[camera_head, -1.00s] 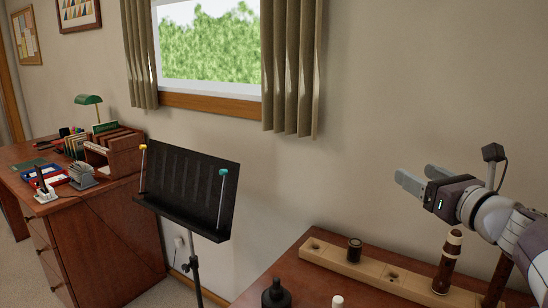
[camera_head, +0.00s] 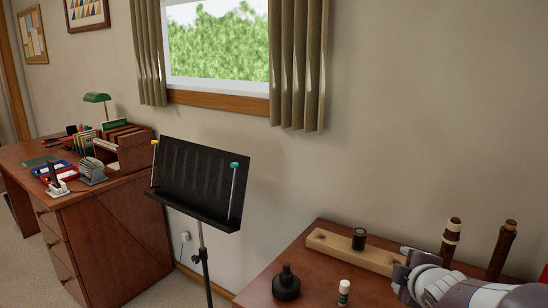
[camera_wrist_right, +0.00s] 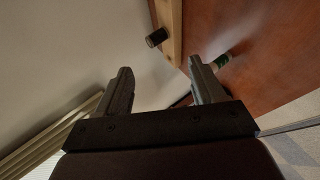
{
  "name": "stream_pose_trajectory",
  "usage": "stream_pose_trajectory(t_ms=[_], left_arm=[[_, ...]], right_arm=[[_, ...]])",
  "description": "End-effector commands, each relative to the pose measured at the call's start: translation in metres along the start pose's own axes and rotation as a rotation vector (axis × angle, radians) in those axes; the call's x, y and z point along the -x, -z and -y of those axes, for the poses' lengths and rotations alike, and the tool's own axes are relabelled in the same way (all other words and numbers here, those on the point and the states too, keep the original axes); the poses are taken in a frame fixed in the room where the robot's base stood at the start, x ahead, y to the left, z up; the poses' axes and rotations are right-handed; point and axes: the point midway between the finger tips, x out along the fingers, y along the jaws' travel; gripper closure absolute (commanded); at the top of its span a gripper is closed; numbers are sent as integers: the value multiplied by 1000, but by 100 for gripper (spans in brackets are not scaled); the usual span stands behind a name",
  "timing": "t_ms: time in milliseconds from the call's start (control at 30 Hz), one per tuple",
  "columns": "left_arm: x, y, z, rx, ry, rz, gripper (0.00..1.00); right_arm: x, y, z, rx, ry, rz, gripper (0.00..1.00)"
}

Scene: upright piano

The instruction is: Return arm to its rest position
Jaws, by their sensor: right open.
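My right arm comes in from the lower right of the head view, over the near side of the brown tabletop (camera_head: 320,265). Its gripper (camera_head: 398,275) is low, in front of the light wooden block, which it partly hides. In the right wrist view the two fingers (camera_wrist_right: 163,82) stand apart with nothing between them. The tabletop and part of the block (camera_wrist_right: 174,15) show beyond the fingertips. My left gripper is not in view.
On the table are the wooden block (camera_head: 330,243), a dark short cylinder (camera_head: 359,239), two tall dark pieces, a black bottle (camera_head: 286,283) and a small white-capped tube (camera_head: 343,292). A black music stand (camera_head: 198,185) and a desk (camera_head: 110,220) stand left.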

Motion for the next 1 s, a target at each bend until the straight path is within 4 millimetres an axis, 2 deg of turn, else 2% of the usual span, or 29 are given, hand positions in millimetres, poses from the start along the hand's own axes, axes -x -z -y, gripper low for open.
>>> stream_pose_trajectory(t_ms=[33,67,200,300,433,500,700,1000], left_arm=[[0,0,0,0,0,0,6],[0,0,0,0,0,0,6],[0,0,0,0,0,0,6],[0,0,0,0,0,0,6],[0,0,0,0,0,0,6],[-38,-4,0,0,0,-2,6],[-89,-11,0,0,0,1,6],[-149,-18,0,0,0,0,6]], right_arm=[[1,0,27,-134,77,32,32],[3,0,45,-230,128,61,32],[24,0,131,-657,354,244,32],[49,2,186,-911,487,409,32],[87,7,242,-1172,611,637,32],[71,0,279,-1183,622,659,32],[49,-11,329,-1164,647,682,32],[25,-23,389,-1144,677,714,32]])
